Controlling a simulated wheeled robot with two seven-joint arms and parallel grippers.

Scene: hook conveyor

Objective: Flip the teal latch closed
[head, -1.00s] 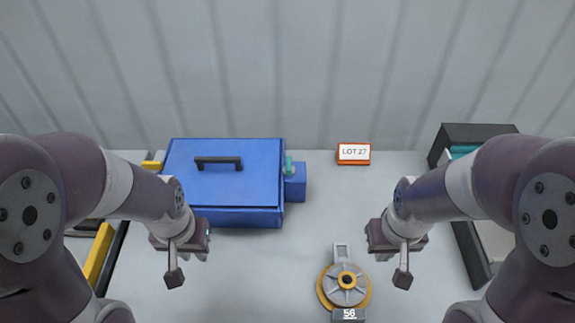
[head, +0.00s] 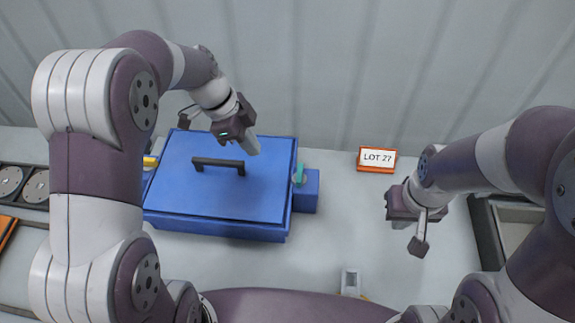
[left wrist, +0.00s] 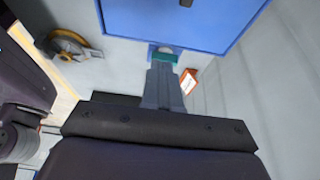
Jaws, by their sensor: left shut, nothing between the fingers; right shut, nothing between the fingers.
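The teal latch (head: 299,175) stands upright on a small blue block (head: 307,193) at the right side of the blue box (head: 265,232). The box lid with its black handle (head: 218,164) lies flat. My left gripper (head: 254,147) is shut and empty, above the back right part of the lid, to the left of the latch and apart from it. In the left wrist view the latch (left wrist: 166,49) shows as a small teal piece just beyond the shut fingers (left wrist: 164,85). My right gripper (head: 402,222) is shut and empty over the table at the right.
An orange-framed LOT 27 sign (head: 377,159) stands at the back, right of the latch. A dark-edged bin (head: 480,230) is at the right. A round hook device (left wrist: 70,45) shows in the left wrist view. The table between box and sign is clear.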

